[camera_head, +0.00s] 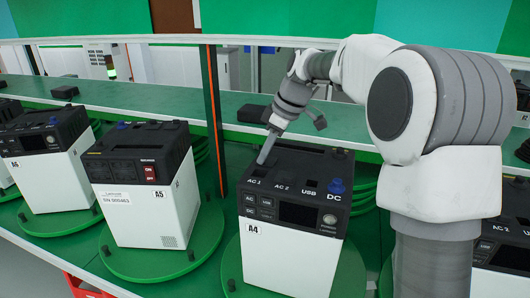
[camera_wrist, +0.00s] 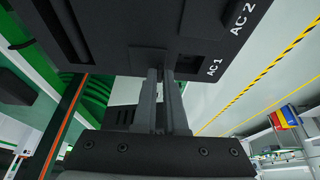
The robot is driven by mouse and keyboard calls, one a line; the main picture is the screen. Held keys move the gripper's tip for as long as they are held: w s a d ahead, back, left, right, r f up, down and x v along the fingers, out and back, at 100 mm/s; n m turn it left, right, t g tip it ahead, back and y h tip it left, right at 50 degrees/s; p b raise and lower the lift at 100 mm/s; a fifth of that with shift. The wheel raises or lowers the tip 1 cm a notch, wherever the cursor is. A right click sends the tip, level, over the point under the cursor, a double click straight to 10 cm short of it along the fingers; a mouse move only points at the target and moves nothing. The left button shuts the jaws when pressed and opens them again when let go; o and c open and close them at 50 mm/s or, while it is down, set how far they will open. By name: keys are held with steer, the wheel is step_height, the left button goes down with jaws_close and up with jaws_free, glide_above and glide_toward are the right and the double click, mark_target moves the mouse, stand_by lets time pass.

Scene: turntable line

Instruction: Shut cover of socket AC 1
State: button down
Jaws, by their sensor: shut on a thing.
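The A4 unit (camera_head: 290,262) is a white box with a black top, standing on a green turntable. Its top bears the labels AC 1, AC 2, USB and DC, with a blue cap (camera_head: 337,186) at DC. My gripper (camera_head: 262,160) reaches down to the top at the AC 1 socket, its fingers close together. In the wrist view the fingers (camera_wrist: 161,72) meet the black top beside the AC 1 label. The AC 1 socket (camera_wrist: 190,55) shows as a dark recess there. The cover between the fingers is mostly hidden, so its angle cannot be told.
The A5 unit (camera_head: 145,212) stands on its own turntable to the left, with another unit (camera_head: 45,150) beyond. A dark post (camera_head: 211,115) with an orange edge rises between A5 and A4. A green shelf (camera_head: 150,98) runs behind. Part of another unit shows at the right.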

steer(key=s+b, duration=0.1)
steer(key=s+a+b, duration=0.1)
steer(key=s, duration=0.1)
steer(key=s+a+b, duration=0.1)
steer(key=shift+s+f, duration=0.1)
steer(key=shift+s, duration=0.2)
steer(key=shift+s+a, duration=0.1)
steer(key=shift+s, duration=0.25)
steer(key=c, duration=1)
jaws_free()
steer(key=shift+s, duration=0.1)
steer(key=shift+o, duration=0.2)
steer(key=shift+r, duration=0.35)
steer(key=p+v, duration=0.2)
steer(key=v, duration=1.5)
